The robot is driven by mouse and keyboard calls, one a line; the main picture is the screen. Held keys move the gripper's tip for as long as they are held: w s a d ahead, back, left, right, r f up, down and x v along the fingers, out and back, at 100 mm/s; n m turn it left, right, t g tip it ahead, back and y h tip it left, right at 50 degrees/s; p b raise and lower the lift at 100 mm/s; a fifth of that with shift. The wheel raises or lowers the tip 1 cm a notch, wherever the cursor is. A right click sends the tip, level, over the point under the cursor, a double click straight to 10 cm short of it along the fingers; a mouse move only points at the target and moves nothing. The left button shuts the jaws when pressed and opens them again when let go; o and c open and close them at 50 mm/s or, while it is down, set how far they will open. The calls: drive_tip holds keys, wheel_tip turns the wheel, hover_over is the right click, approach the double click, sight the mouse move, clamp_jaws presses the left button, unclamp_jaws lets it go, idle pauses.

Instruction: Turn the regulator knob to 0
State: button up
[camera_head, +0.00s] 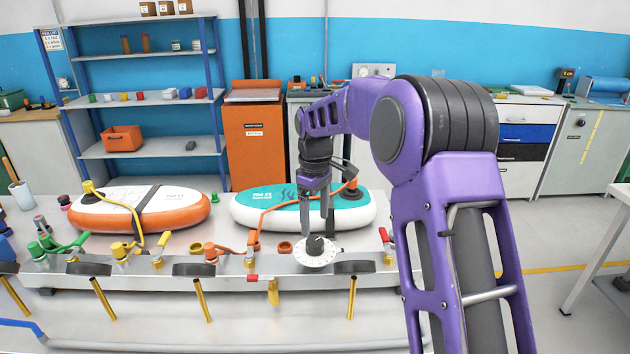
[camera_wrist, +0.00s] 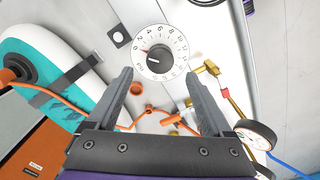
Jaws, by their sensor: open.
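The regulator knob (camera_head: 315,244) is black and sits at the centre of a round white dial (camera_head: 318,260) on the front rail of the bench. In the wrist view the knob (camera_wrist: 159,56) and the numbered dial (camera_wrist: 177,42) lie just beyond my fingertips. A small red mark shows at the knob's left side, near the low numbers; the exact reading is too small to tell. My gripper (camera_head: 317,208) points down above the knob, apart from it. In the wrist view my gripper (camera_wrist: 158,75) is open and empty, its fingers spread on both sides below the dial.
A teal-and-white board (camera_head: 250,213) lies behind the knob, an orange-and-white board (camera_head: 120,215) to its left. An orange hose (camera_head: 268,222), valves with red handles (camera_head: 262,278) and a gauge (camera_wrist: 258,134) are close by. A blue shelf (camera_head: 150,100) stands behind.

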sight(315, 241)
wheel_tip(315, 241, up, 11)
drive_tip(key=shift+r, duration=0.2)
idle(0.3)
